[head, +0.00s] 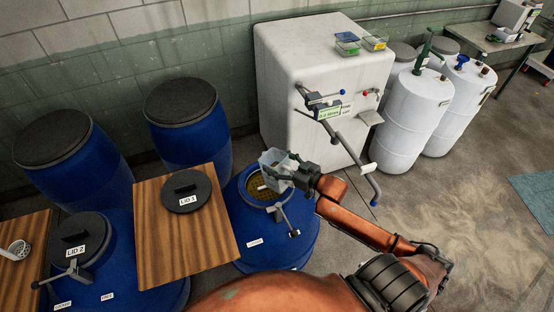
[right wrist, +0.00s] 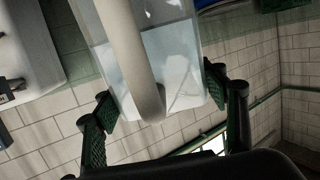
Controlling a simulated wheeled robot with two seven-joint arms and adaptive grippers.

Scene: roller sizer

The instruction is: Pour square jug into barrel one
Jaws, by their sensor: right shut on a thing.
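The square jug (head: 274,163) is a pale, see-through box. My right gripper (head: 296,174) is shut on it and holds it over the open mouth of a blue barrel (head: 262,231). The barrel's mouth shows a yellowish, patterned inside, partly hidden by the jug. Its label is too small to read, but a black lid marked LID 1 (head: 187,190) lies on the wooden board beside it. In the right wrist view the jug (right wrist: 185,75) is close up and looks tilted, with a pale handle and a clear bluish content. I see no stream. My left gripper is out of view.
A second blue barrel (head: 120,262) has a lid marked LID 2 (head: 74,236) on it. Two closed blue barrels stand behind. A white cabinet (head: 290,75) with a jointed metal bar stands behind the jug.

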